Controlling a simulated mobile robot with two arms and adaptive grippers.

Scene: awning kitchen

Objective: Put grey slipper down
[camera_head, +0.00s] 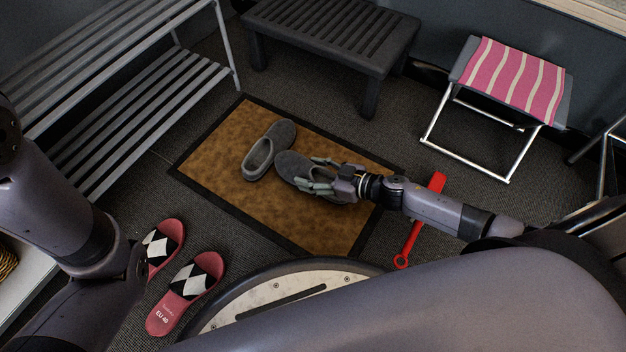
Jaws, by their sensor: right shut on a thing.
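Two grey slippers show over the brown mat (222,203) with its dark border. One grey slipper (269,149) rests on the mat, its opening toward the lower left. The other grey slipper (292,166) lies just to its right, in my right gripper (318,177). The fingers are shut on it and cover part of its opening. It is low over the mat; I cannot tell whether its sole touches. My left arm comes in from the left, but its gripper is not in view.
Red slippers with black and white diamonds (196,280) lie on the dark floor at lower left. A slatted rack (135,120) stands at upper left, a black bench (330,40) behind the mat, a pink striped stool (512,78) at right. A red tool (412,240) lies under my right arm.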

